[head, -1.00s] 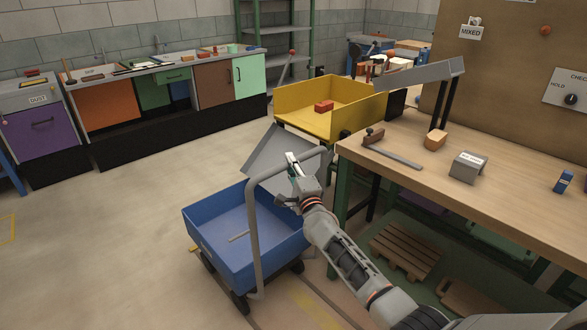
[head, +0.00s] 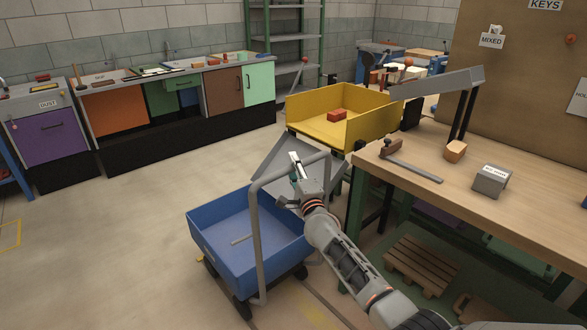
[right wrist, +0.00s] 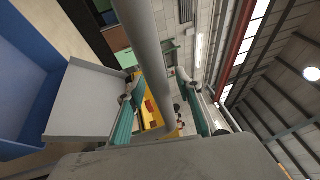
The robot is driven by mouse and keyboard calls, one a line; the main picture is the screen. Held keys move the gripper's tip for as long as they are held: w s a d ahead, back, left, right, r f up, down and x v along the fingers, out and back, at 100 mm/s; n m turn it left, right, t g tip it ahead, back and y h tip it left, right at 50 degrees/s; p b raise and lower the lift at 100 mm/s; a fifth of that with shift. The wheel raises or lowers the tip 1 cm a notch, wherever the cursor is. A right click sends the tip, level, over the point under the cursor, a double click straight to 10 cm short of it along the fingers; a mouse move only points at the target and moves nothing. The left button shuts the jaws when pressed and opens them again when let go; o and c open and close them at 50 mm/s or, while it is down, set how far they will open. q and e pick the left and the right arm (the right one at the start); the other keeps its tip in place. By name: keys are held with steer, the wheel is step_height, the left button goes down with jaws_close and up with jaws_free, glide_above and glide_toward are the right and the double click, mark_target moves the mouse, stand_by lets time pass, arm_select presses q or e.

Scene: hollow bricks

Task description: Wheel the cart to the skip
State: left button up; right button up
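The blue cart (head: 215,258) stands on the floor left of the workbench, with a grey tubular handle (head: 256,235) on its right side. My right gripper (head: 296,172) is at the upper part of this handle. My left gripper is out of view.
A grey sloping panel (head: 272,165) lies between cart and skip; I cannot tell what it joins. The workbench (head: 440,185) stands close on the right, with a pallet (head: 420,263) below. Counters (head: 120,105) line the back left. Floor at left is clear.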

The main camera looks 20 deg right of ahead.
steer(key=shift+s, duration=0.1)
steer(key=shift+s+f, duration=0.25)
steer(key=shift+s, duration=0.05)
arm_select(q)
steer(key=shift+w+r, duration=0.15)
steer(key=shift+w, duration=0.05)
arm_select(e)
steer(key=s+f, duration=0.1)
steer(key=s, duration=1)
steer(key=shift+f, duration=0.35)
